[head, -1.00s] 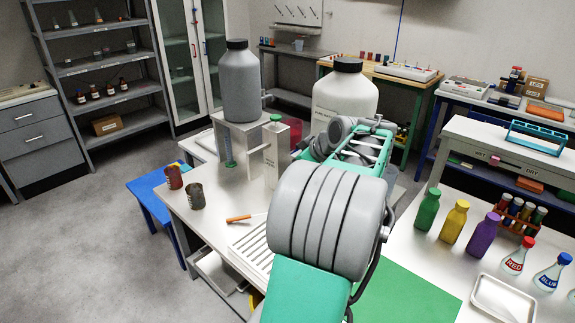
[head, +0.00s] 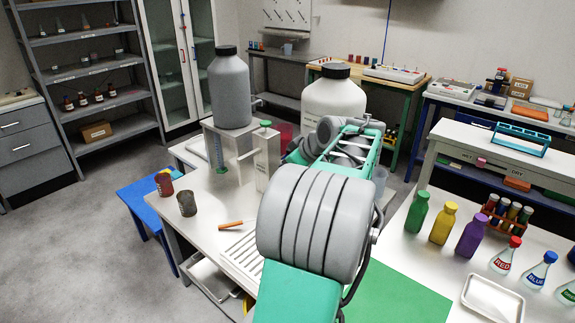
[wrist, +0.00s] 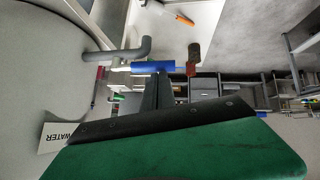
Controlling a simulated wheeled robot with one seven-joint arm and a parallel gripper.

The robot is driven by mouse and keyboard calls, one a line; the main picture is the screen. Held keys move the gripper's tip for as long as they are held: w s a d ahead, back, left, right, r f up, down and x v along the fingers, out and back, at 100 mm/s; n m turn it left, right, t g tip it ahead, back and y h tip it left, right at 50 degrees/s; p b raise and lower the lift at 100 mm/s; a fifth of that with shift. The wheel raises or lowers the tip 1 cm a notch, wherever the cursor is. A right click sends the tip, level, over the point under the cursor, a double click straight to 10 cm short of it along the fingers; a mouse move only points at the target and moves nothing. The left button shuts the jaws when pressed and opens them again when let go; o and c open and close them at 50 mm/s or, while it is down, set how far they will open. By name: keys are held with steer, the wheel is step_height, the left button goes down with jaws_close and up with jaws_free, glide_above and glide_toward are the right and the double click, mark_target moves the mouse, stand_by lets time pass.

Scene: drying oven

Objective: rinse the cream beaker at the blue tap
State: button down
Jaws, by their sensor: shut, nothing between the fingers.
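The white water tank (head: 334,98) with a black cap stands on the bench behind my arm. In the wrist view, which looks upside down, its grey spout (wrist: 120,52) ends near a blue bar (wrist: 153,67) that looks like the tap handle. My gripper (wrist: 157,78) is shut and empty. Its fingertips are close to the blue bar; I cannot tell whether they touch. In the head view my arm hides the gripper and the tap. A pale beaker (head: 379,182) shows partly behind my arm; I cannot tell whether it is the cream one.
A grey tank (head: 230,90) stands on a raised stand to the left. Green, yellow and purple bottles (head: 471,236) stand right. A blue stool (head: 142,192) is left.

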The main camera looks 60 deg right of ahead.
steer(key=s+r+p, duration=0.2)
steer(key=s+r, duration=0.5)
steer(key=r, duration=0.4)
steer(key=shift+a+p, duration=0.35)
steer(key=shift+p, duration=0.05)
